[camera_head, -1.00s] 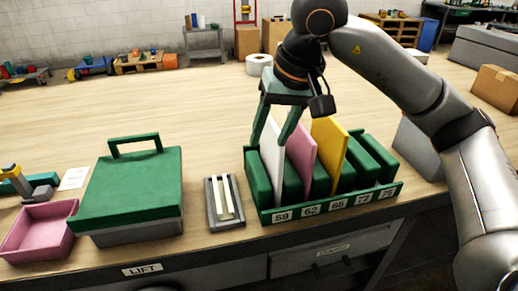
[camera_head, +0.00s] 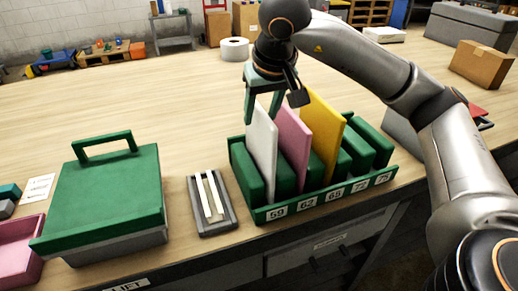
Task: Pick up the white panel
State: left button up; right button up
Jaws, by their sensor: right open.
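The white panel (camera_head: 262,142) stands upright, slightly tilted, at the left end of a green slotted rack (camera_head: 262,216), near the label 59. My right gripper (camera_head: 262,116) is open at the panel's top edge, one finger to the panel's left and the other to its right. I cannot tell whether either finger touches it. My left gripper is not in view.
A pink panel (camera_head: 293,143) and a yellow panel (camera_head: 322,130) stand close to the right in the same rack. Left are a grey tray with white strips (camera_head: 214,228) and a green-lidded box (camera_head: 105,200).

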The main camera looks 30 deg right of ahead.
aim_at(259, 126)
jog(key=x, duration=0.4)
jog(key=shift+f, duration=0.15)
jog(key=shift+f+b, duration=0.2)
jog(key=shift+b, duration=0.15)
jog(key=shift+c, duration=0.2)
grip_shut()
dwell(0.4)
dwell(1.1)
